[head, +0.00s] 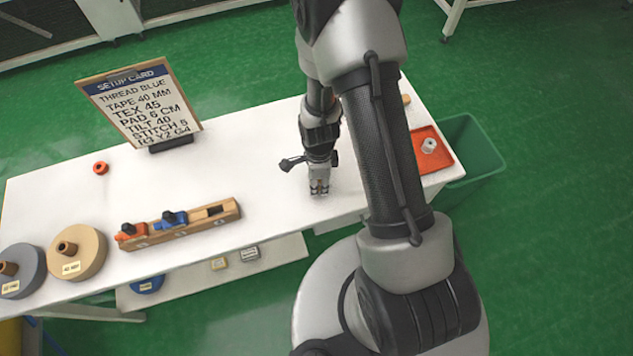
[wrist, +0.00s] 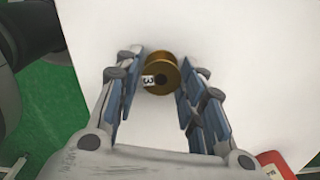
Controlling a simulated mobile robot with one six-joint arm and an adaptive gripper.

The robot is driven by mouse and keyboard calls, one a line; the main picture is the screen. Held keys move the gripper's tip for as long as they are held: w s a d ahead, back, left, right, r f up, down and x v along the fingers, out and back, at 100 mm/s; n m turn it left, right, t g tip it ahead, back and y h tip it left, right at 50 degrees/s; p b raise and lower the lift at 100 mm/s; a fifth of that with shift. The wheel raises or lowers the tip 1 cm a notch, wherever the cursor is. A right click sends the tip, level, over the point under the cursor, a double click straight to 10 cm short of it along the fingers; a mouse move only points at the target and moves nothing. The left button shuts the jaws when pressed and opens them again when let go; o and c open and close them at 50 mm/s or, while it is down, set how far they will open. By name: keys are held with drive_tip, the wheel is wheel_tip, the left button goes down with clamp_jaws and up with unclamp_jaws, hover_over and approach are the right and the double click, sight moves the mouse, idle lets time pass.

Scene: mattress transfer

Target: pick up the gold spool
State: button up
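The gold spool (wrist: 160,74) lies on the white table in the wrist view, with a small white tag marked 3 on its near side. My gripper (wrist: 160,83) is open, with its two blue-padded fingers on the left and right of the spool. A gap shows on the left, and the right finger is close to the spool; I cannot tell if it touches. In the head view my gripper (head: 319,191) points down at the table, and the spool is hidden there.
The white table (head: 262,150) holds a setup card (head: 138,101), an orange ring (head: 100,168), a wooden rack (head: 180,229) with orange and blue pieces, and tape rolls (head: 78,254). A red tray (head: 440,157) with a white spool (head: 428,146) is at the right, beside a green bin (head: 477,150).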

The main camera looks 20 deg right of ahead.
drive_tip(key=c, duration=0.6)
